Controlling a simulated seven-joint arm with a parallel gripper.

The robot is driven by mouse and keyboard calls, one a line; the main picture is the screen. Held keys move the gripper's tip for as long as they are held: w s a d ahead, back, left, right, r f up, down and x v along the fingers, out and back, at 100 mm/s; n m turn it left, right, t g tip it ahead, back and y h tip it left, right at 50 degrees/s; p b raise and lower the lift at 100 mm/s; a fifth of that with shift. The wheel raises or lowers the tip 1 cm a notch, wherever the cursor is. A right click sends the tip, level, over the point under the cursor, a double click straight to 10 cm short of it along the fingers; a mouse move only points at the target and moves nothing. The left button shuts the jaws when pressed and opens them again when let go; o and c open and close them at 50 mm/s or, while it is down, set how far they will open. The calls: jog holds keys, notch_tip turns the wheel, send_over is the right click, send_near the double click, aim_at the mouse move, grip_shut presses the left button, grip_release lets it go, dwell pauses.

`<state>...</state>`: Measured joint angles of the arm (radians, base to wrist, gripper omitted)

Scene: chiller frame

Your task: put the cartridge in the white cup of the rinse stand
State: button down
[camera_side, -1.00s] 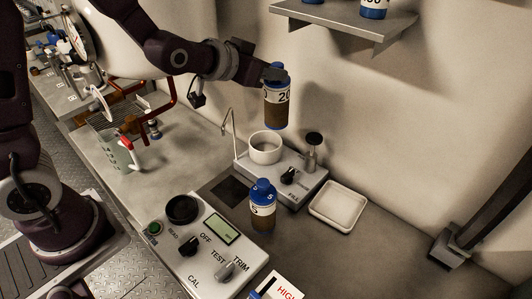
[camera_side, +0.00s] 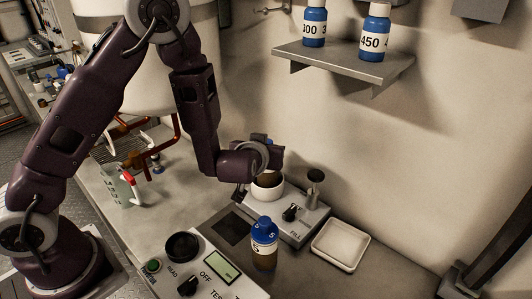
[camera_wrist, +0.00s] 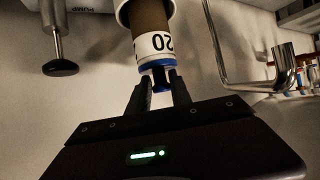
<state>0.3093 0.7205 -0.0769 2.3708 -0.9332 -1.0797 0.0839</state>
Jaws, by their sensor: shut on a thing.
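The cartridge, with a blue cap, a white label reading "20" and a brown body, shows upside down in the wrist view (camera_wrist: 152,35). My gripper (camera_wrist: 160,82) is shut on its blue cap end. The white cup (camera_side: 268,192) is on the grey rinse stand (camera_side: 300,225) in the side view. The cartridge's brown lower end is inside the cup's mouth, and the cup's rim (camera_wrist: 122,12) shows around it in the wrist view. Whether it touches the cup's floor is hidden. My gripper is just above the cup in the side view.
A second blue-capped cartridge (camera_side: 264,243) stands in front of the stand. A metal hooked tube (camera_wrist: 275,78) and a dark-ended post (camera_wrist: 58,45) flank the cup. A white tray (camera_side: 340,246) lies right; a control box (camera_side: 215,270) is in front. A shelf (camera_side: 345,62) holds two bottles.

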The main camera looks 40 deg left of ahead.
jog(key=shift+f, duration=0.25)
jog(key=c, duration=1.2)
grip_release()
jog(key=shift+f, duration=0.1)
jog(key=shift+o, duration=0.2)
jog(key=shift+s+d+r, duration=0.1)
jog(key=shift+d+r, duration=0.05)
jog(key=shift+r, duration=0.15)
jog(key=v, duration=1.1)
jog(key=shift+s+d, duration=0.2)
jog(key=shift+s, duration=0.05)
